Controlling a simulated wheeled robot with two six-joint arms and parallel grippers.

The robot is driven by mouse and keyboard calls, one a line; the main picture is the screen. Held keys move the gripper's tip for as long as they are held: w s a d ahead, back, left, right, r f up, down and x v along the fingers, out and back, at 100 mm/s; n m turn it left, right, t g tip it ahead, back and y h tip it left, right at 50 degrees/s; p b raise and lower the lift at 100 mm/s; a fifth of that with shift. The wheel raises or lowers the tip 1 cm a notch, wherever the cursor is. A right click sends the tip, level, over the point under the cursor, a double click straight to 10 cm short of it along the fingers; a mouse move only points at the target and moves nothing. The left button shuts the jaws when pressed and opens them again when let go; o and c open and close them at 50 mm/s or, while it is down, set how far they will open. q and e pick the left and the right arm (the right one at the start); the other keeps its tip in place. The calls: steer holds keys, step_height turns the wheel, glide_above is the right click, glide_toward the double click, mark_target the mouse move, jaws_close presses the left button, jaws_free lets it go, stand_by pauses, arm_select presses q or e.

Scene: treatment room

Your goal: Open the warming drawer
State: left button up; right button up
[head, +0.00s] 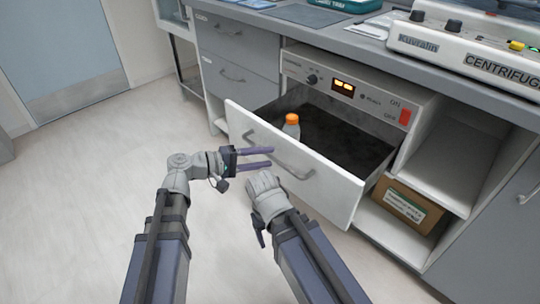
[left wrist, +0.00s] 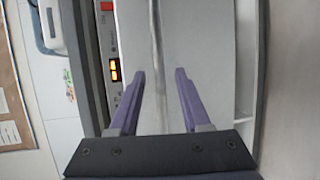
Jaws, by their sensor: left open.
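The warming drawer (head: 335,192) is pulled well out of its cabinet, its white front slanting across the middle of the head view. A grey bar handle (head: 290,168) runs along this front. In the left wrist view, the pale drawer front (left wrist: 207,50) fills the middle. My left gripper (head: 271,157) is open and empty, its purple fingers pointing at the front by the left part of the handle.
A clear bottle with an orange cap (head: 291,125) stands in the drawer. The warmer's panel (head: 345,86) has lit displays and a red switch. A cardboard box (head: 406,205) sits on the shelf at right. A centrifuge (head: 455,50) stands on the counter. The floor at left is clear.

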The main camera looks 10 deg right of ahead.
arm_select(q)
steer(key=shift+p+v, duration=0.35)
steer(key=shift+v, duration=2.4)
steer(key=s+a+f+m+g+y, duration=0.1)
steer(key=s+a+f+g+y, duration=0.15)
steer(key=a+f+y, duration=0.4)
steer(key=s+a+f+m+g+y, duration=0.1)
steer(key=s+a+f+m+y, duration=0.2)
steer(key=f, duration=0.6)
steer(key=s+a+f+y, duration=0.2)
steer(key=a+y, duration=0.4)
steer(key=s+d+r+m+y+p, duration=0.1)
steer(key=s+d+r+m+p, duration=0.15)
steer(key=d, duration=0.25)
steer(key=s+d+r+m+p, duration=0.1)
steer(key=s+d+p, duration=0.15)
steer(key=d, duration=0.25)
step_height(320, 180, up, 38)
steer(key=p, duration=3.6)
steer(key=shift+g+p, duration=0.35)
steer(key=shift+g, duration=0.1)
steer(key=shift+a+f, duration=0.1)
steer(key=shift+f, duration=0.1)
